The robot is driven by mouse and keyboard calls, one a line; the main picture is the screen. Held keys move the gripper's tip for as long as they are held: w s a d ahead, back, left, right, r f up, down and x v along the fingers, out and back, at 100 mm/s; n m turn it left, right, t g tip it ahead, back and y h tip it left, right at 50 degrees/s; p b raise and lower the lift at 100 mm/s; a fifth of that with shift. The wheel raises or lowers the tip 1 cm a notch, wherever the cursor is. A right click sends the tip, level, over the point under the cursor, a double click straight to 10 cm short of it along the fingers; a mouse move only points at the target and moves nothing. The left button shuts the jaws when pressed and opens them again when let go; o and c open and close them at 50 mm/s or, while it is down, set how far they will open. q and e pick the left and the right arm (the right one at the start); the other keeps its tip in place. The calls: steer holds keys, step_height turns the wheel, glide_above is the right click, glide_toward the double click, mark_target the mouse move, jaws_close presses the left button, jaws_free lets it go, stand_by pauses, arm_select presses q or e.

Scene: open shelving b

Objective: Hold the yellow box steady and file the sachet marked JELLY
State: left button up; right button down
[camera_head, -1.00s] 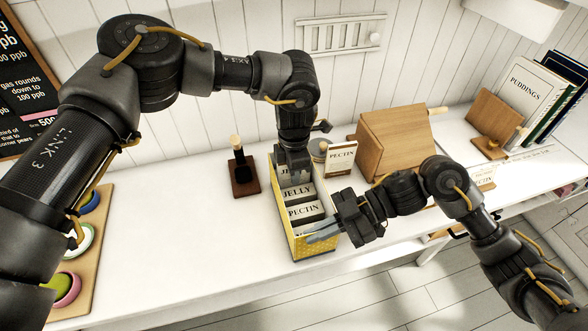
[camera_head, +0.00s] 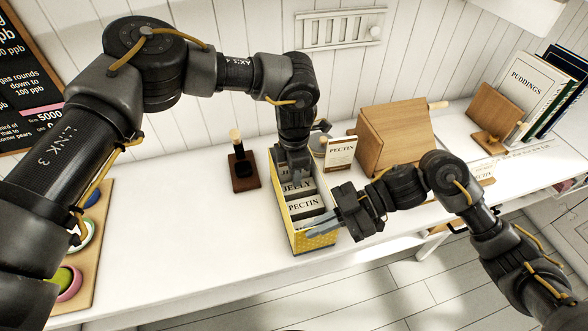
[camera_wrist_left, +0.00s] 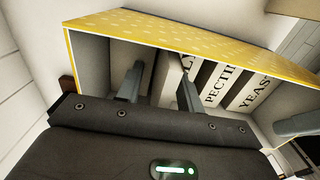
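The yellow box (camera_head: 318,241) stands on the white counter, holding upright cards marked JELLY (camera_head: 298,186) and PECTIN (camera_head: 303,203). The left wrist view also shows a YEAST card (camera_wrist_left: 256,92). My left gripper (camera_head: 292,175) points down into the far end of the box, behind the JELLY card. Its fingers (camera_wrist_left: 160,88) are apart in the left wrist view. A pale piece lettered "JE", likely the JELLY sachet (camera_head: 284,170), shows by these fingers, mostly hidden. My right gripper (camera_head: 320,224) has its fingers at the near end wall, apparently pinching it.
A dark stand with a wooden-topped tool (camera_head: 244,172) is to the left. A tray with coloured bowls (camera_head: 92,245) lies at far left.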

arm_select(q)
step_height(320, 180, up, 12)
stand_by(0.6)
arm_select(e)
steer(key=c, duration=1.6)
jaws_free()
steer(key=shift+o, duration=0.2)
steer(key=v, duration=1.2)
